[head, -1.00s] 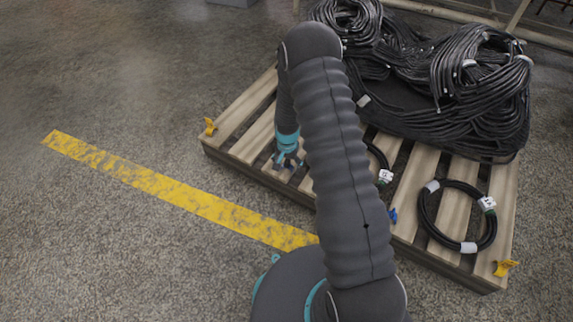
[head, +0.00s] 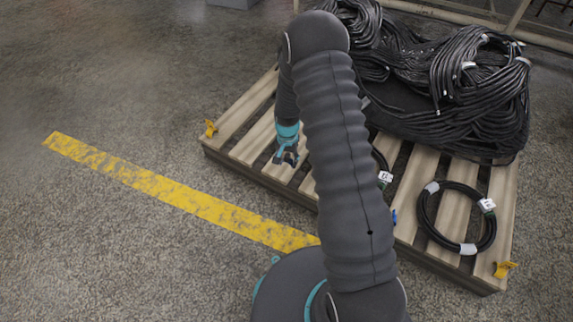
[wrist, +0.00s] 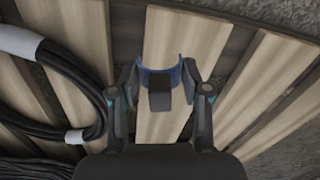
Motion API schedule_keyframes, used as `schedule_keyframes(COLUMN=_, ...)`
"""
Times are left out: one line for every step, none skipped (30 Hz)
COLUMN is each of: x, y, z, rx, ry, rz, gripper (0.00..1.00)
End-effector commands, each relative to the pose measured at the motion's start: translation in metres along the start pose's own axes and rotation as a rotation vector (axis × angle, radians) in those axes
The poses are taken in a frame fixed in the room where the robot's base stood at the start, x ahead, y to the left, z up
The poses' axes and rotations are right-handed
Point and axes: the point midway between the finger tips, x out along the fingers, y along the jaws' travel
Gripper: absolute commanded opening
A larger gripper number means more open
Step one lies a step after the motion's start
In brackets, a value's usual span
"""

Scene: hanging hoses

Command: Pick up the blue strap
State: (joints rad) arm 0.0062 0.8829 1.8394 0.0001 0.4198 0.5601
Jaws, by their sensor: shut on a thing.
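The blue strap (wrist: 187,80) shows in the wrist view as a curved blue band with a dark block at its middle. It sits between the two fingers of my gripper (wrist: 164,84), which are shut on it. Pallet boards show behind and below it. In the head view my gripper (head: 287,155) points down over the left part of the pallet, and a bit of blue shows at its fingers. The strap's full shape is too small to tell there.
The wooden pallet (head: 240,148) carries a big heap of black hoses (head: 440,85) and a coiled black hose (head: 425,218) with white tags. A small blue thing (head: 393,216) shows beside my arm. Yellow clips (head: 504,269) sit at pallet corners. Floor at left is clear.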

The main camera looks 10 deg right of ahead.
Motion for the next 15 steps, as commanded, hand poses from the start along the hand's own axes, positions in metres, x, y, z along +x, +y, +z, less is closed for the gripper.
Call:
schedule_keyframes(x=-0.007, y=0.008, z=-0.012, rx=0.006, ry=0.003, rz=-0.002, gripper=0.23)
schedule_keyframes(x=-0.011, y=0.013, z=-0.018, rx=0.007, ry=0.004, rz=-0.002, gripper=0.23)
schedule_keyframes(x=-0.017, y=0.019, z=-0.025, rx=0.007, ry=0.003, rz=-0.002, gripper=0.23)
schedule_keyframes(x=-0.021, y=0.023, z=-0.03, rx=0.008, ry=0.004, rz=-0.002, gripper=0.23)
schedule_keyframes(x=-0.025, y=0.028, z=-0.036, rx=0.007, ry=0.004, rz=-0.002, gripper=0.23)
schedule_keyframes(x=-0.03, y=0.033, z=-0.042, rx=0.006, ry=0.004, rz=-0.002, gripper=0.23)
schedule_keyframes(x=-0.034, y=0.036, z=-0.047, rx=0.006, ry=0.003, rz=-0.002, gripper=0.23)
schedule_keyframes(x=-0.037, y=0.04, z=-0.052, rx=0.005, ry=0.002, rz=-0.001, gripper=0.23)
schedule_keyframes(x=-0.042, y=0.045, z=-0.058, rx=0.005, ry=0.003, rz=-0.002, gripper=0.23)
schedule_keyframes(x=-0.045, y=0.048, z=-0.062, rx=0.005, ry=0.003, rz=-0.001, gripper=0.23)
schedule_keyframes(x=-0.048, y=0.051, z=-0.066, rx=0.004, ry=0.002, rz=-0.001, gripper=0.23)
schedule_keyframes(x=-0.051, y=0.055, z=-0.071, rx=0.004, ry=0.003, rz=-0.001, gripper=0.23)
schedule_keyframes(x=-0.054, y=0.058, z=-0.074, rx=0.004, ry=0.003, rz=-0.001, gripper=0.23)
schedule_keyframes(x=-0.056, y=0.06, z=-0.077, rx=0.004, ry=0.002, rz=-0.001, gripper=0.23)
schedule_keyframes(x=-0.059, y=0.063, z=-0.081, rx=0.003, ry=0.002, rz=-0.001, gripper=0.23)
